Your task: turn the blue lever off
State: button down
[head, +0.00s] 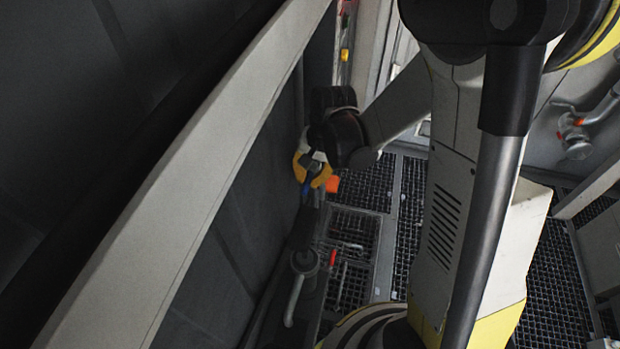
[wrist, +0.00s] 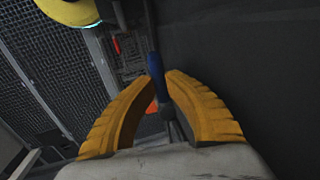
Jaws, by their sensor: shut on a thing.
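The blue lever (wrist: 155,64) shows in the wrist view between the two yellow fingers of my gripper (wrist: 160,78). Its blue grip points up in the picture, and its grey shaft runs down between the fingers. My gripper is shut on the lever. In the head view my gripper (head: 312,172) is beside the dark wall, and a small part of the blue lever (head: 309,186) shows at its fingers. The fingers and the wrist hide the rest of the lever. An orange-red part (head: 332,184) sits just to the right of the fingers.
A grey pipe fitting (head: 304,262) with a red handle (head: 332,258) stands below my gripper. A pale beam (head: 190,180) runs diagonally at left. Grated floor (head: 368,184) lies right of the wall. Another valve (head: 575,135) is at far right.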

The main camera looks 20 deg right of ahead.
jog(key=c, duration=1.4)
grip_release()
jog(key=r, duration=0.4)
jog(key=s+d+r, duration=0.1)
jog(key=r, duration=0.6)
jog(key=shift+s+d+r, duration=0.2)
jog(key=shift+d+r, duration=0.2)
